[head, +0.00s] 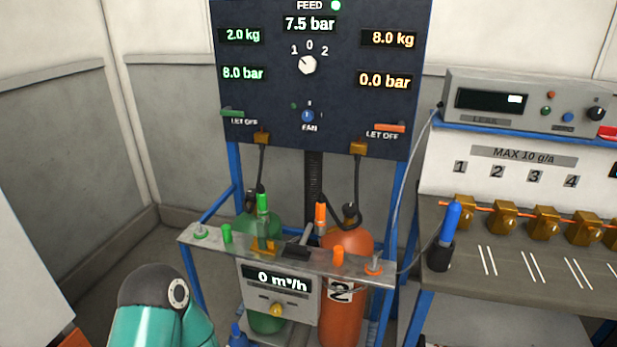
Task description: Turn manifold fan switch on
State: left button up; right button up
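The manifold fan switch (308,115) is a small blue round knob low in the middle of the dark panel (270,90), above the label FAN. A small light mark on it seems to point up, but it is too small to be sure. A dim green dot (293,105) sits to its upper left. A teal link of my arm with a dark joint shows at the lower left, well below and left of the switch. No gripper shows in the head view, and nothing touches the switch.
Below the panel, a metal shelf (215,245) carries green and orange fittings in front of a green cylinder (268,322) and an orange cylinder (342,315). A flow box (278,300) reads 0. A workbench (500,250) stands right. The space before the switch is clear.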

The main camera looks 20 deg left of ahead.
aim_at(307, 116)
jog(key=k, duration=0.55)
jog(key=u, duration=0.25)
jog(key=i, duration=0.5)
jog(key=u, duration=0.7)
jog(key=i, duration=0.85)
jog(key=u, duration=0.2)
